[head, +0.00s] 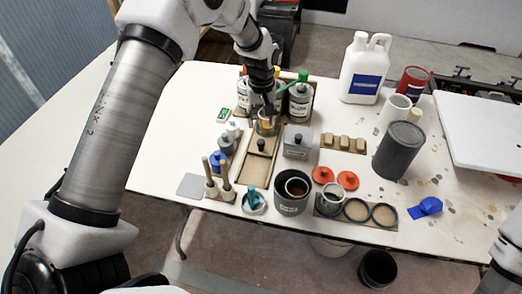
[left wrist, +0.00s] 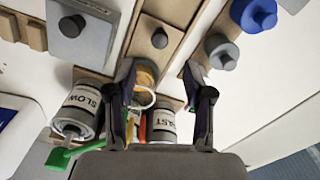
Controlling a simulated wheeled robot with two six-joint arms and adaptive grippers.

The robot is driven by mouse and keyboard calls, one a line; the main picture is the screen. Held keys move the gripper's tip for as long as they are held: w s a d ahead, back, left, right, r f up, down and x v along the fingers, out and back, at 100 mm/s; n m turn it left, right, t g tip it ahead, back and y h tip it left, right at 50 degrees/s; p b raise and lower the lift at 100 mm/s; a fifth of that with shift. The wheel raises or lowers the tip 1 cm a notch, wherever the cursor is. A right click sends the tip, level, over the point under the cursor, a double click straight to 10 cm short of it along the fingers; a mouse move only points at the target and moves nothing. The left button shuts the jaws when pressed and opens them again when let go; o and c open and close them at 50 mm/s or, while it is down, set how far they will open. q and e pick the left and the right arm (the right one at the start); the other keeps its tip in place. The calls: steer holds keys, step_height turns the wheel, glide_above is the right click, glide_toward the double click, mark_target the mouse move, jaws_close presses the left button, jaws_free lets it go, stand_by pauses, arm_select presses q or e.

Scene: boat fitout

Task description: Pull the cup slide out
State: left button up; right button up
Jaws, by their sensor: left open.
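The cup slide (head: 258,170) is a tan wooden board with a dark knob (head: 261,146), lying on the table; it also shows in the left wrist view (left wrist: 149,53). A small clear cup with amber contents (head: 267,127) stands at its far end. My left gripper (head: 268,108) points down over that end, above the cup. In the left wrist view my left gripper (left wrist: 159,75) has its fingers apart, with the cup (left wrist: 144,82) close to one finger and the knob beyond the fingertips. Contact with the cup cannot be told. My right gripper is out of view.
Labelled cans (head: 300,100) stand behind the slide.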

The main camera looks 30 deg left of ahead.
mark_target(261, 141)
arm_select(q)
steer(key=f, duration=0.1)
steer(key=f+b, duration=0.1)
steer(key=f, duration=0.1)
steer(key=shift+w+a+f, duration=0.25)
steer(key=shift+w+f, duration=0.1)
steer(key=shift+f, duration=0.1)
step_height(261, 141, down, 7)
steer(key=shift+s+d+r+p, duration=0.1)
steer(key=shift+p, duration=0.25)
steer(key=shift+s, duration=0.1)
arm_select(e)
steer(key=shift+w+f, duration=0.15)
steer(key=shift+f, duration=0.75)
arm_select(q)
jaws_close()
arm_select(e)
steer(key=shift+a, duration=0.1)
